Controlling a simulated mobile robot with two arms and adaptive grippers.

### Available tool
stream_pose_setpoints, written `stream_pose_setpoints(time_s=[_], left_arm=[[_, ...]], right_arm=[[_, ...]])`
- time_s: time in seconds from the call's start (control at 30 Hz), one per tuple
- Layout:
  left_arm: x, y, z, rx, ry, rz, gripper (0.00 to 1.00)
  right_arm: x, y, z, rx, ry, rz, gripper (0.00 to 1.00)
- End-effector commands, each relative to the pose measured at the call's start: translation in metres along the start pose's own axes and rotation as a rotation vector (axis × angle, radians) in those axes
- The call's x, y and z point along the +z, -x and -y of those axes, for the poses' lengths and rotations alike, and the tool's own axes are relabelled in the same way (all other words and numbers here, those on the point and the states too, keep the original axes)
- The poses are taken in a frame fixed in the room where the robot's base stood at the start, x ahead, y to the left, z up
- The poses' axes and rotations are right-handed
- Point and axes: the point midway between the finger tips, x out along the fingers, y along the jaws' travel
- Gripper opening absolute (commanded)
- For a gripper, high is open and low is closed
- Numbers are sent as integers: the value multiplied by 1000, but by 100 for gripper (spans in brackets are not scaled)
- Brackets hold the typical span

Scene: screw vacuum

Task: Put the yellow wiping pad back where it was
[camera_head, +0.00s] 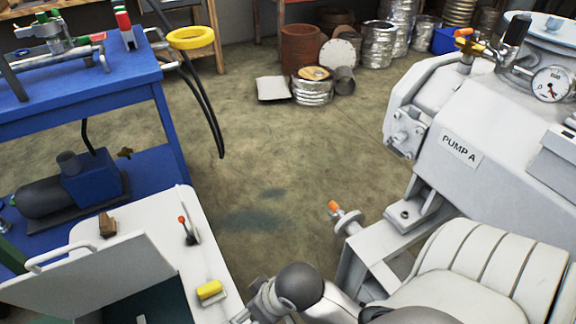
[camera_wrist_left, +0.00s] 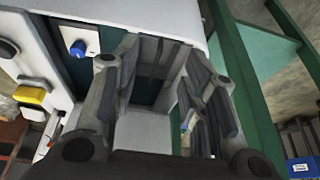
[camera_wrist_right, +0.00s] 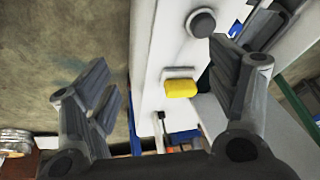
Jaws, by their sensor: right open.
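The yellow wiping pad (camera_head: 209,289) lies on a small light plate on the white cabinet, near its right edge. In the right wrist view the pad (camera_wrist_right: 181,88) shows ahead, between the directions of the fingers and apart from them. My right gripper (camera_wrist_right: 166,75) is open and empty; it comes in at the bottom of the head view, just right of the pad. My left gripper (camera_wrist_left: 165,60) is open and empty, over a dark opening in the cabinet. A yellow block (camera_wrist_left: 32,95), apparently the pad, shows at left there. The left gripper is out of the head view.
The white cabinet (camera_head: 208,245) carries a raised lid (camera_head: 95,272), a small red-tipped lever (camera_head: 184,228) and a brown block (camera_head: 107,225). The blue cart (camera_head: 160,110) stands at left, with a yellow ring (camera_head: 191,38). Pump A (camera_head: 480,160) fills the right. The floor between is clear.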

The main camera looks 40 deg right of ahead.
Motion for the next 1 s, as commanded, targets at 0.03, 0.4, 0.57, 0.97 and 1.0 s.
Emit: stream_pose_setpoints(time_s=[0.03, 0.4, 0.57, 0.97, 1.0], left_arm=[[0, 0, 0, 0, 0, 0, 40], [0, 0, 0, 0, 0, 0, 40], [0, 0, 0, 1, 0, 0, 40], [14, 0, 1, -2, 1, 61, 40], [15, -1, 1, -1, 2, 74, 40]], right_arm=[[14, 5, -12, 36, 4, 6, 79], [42, 22, -49, 150, 50, 22, 79], [41, 22, -49, 148, 50, 22, 79], [56, 22, -50, 151, 43, 83, 79], [56, 21, -50, 151, 42, 97, 79]])
